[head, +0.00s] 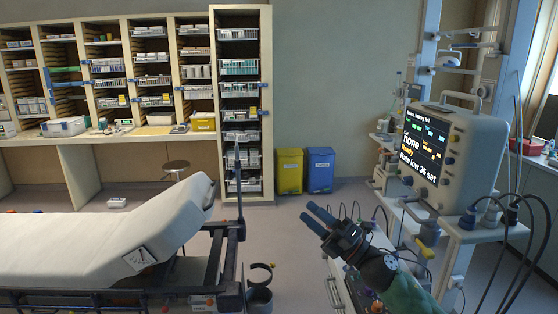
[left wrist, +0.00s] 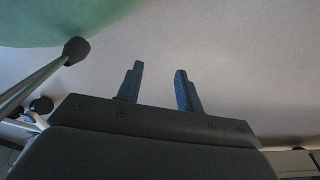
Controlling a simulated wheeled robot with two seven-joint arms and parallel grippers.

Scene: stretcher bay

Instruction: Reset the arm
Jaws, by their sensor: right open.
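My right gripper (head: 306,212) shows in the head view, low and right of centre. Its arm comes in from the bottom right edge, with a green sleeve-like section behind the dark wrist. Its two blue fingers point up and left, slightly apart, with nothing between them. It is in the air between the stretcher and the monitor stand. My left gripper (left wrist: 159,69) shows only in the left wrist view. Its two fingers stand apart with bare pale surface behind them, and nothing is between them. The left arm is not in the head view.
A stretcher (head: 60,250) with a raised backrest fills the lower left. A patient monitor (head: 455,150) on a stand with hanging cables is close on the right. Yellow (head: 289,170) and blue (head: 320,170) bins stand at the back wall, beside shelves (head: 238,20). Floor between is clear.

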